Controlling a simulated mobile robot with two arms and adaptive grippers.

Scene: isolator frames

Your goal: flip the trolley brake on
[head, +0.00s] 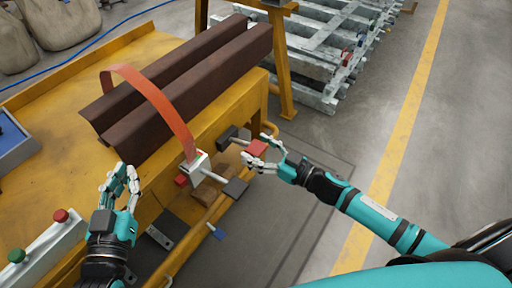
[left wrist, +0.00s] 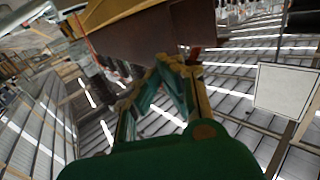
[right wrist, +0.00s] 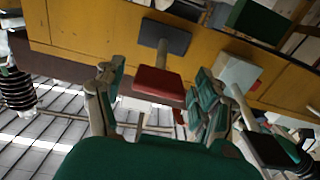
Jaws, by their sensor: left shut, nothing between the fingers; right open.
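The trolley (head: 60,88) is yellow and carries two brown steel beams (head: 185,75). On its side, a red pedal-like pad (head: 257,148) on a short bar sits by a dark pad (head: 228,137); I take this as the brake. The right wrist view shows the red pad (right wrist: 158,82) in front of the palm, between the open fingers, with the dark pad (right wrist: 166,36) beyond. My right gripper (head: 262,152) is open at the red pad; contact cannot be told.
An orange strap (head: 160,105) arches over the beams to a white box (head: 194,170) on the trolley's side. Another dark pad (head: 236,187) sticks out below. A button box (head: 50,245) is at lower left. Grey metal frames (head: 320,65) stand behind; the right floor is clear.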

